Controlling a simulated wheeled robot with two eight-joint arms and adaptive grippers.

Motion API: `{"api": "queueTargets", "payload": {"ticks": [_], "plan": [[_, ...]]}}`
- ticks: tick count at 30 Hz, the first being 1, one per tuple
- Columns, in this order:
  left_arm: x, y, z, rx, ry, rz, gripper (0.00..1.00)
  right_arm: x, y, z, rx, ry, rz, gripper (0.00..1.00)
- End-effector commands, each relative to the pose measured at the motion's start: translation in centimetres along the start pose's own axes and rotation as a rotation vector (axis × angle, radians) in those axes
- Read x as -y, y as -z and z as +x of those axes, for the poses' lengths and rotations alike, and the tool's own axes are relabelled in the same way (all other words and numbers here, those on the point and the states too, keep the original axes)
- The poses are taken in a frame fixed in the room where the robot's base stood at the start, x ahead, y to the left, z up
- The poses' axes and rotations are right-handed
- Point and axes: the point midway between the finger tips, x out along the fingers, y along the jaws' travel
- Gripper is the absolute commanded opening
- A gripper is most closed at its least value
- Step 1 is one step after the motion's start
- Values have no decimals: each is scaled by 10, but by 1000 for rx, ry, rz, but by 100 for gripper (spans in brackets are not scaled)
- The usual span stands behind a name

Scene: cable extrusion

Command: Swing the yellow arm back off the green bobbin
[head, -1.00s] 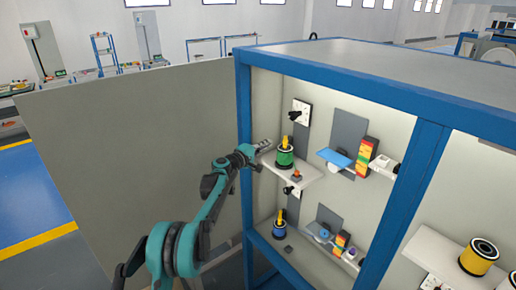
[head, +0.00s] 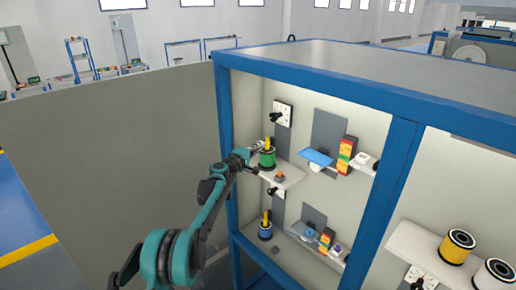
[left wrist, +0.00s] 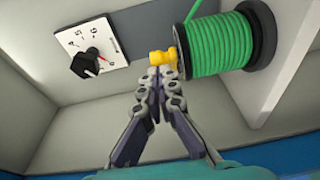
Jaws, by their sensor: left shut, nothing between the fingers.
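The green bobbin (head: 267,159) stands on the upper white shelf in the left bay of the blue-framed cabinet. The yellow arm (head: 268,143) rises over its top in the head view. In the left wrist view the green bobbin (left wrist: 222,45) is at the upper right, and the yellow arm's end (left wrist: 160,57) shows beside it. My left gripper (left wrist: 163,78) is shut and empty, its fingertips right at the yellow arm's end. Whether they touch it I cannot tell. In the head view my left gripper (head: 258,147) is small, beside the bobbin. My right gripper is not in view.
A dial with a black knob (left wrist: 84,63) is on the wall left of the fingers. A red button (head: 280,176) sits on the same shelf (head: 291,174). A blue bobbin (head: 265,232) stands below. The blue cabinet post (head: 226,150) is close to my arm.

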Motion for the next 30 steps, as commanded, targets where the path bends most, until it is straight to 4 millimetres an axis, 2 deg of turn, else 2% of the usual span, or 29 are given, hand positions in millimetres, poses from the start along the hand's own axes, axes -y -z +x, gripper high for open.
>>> {"api": "queueTargets", "payload": {"ticks": [17,28,30], "plan": [[1,-12,3,-98,3,-3,0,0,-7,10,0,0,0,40],[-1,-35,15,-223,-5,-4,0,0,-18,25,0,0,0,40],[-5,-42,20,-298,-18,-6,0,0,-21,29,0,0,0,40]]}}
